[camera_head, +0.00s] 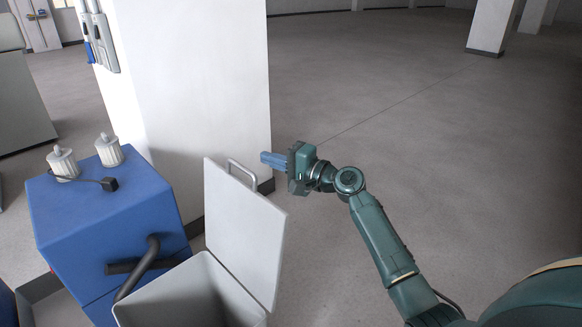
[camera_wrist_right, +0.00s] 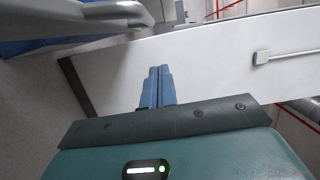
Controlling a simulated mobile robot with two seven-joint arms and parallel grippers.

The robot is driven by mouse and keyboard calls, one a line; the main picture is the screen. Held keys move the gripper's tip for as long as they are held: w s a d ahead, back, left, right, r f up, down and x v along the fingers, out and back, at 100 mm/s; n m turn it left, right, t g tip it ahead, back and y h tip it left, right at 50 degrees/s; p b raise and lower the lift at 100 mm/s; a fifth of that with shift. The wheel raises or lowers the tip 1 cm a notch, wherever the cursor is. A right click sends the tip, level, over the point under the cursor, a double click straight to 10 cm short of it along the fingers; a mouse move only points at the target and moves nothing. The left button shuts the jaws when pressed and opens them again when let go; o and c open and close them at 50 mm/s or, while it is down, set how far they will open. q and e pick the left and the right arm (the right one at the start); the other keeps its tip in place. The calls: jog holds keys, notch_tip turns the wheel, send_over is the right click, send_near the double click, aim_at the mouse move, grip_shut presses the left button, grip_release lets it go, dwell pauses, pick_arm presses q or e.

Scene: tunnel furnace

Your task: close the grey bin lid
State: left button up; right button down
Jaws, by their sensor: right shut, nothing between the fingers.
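The grey bin (camera_head: 190,295) stands at the bottom of the head view, and its inside shows from above. Its pale grey lid (camera_head: 242,232) is open and stands up steeply on the bin's right side. A metal loop handle (camera_head: 243,172) sits at the lid's top edge. My right gripper (camera_head: 264,159) is shut and empty, just right of the handle and near the lid's upper edge; I see no contact. In the right wrist view its blue fingers (camera_wrist_right: 157,85) are together. My left gripper is not in view.
A blue cabinet (camera_head: 110,215) with two white ribbed fittings (camera_head: 63,163) and a dark bent pipe (camera_head: 140,267) stands left of the bin. A white pillar (camera_head: 195,90) rises behind the lid. The floor (camera_head: 400,110) beyond my right arm is clear.

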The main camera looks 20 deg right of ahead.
jog(key=shift+s+a+p, duration=0.25)
jog(key=shift+a, duration=0.75)
jog(key=shift+s+a+p, duration=0.2)
jog(key=shift+a+p, duration=0.05)
jog(key=shift+a, duration=0.75)
jog(key=shift+a, duration=0.1)
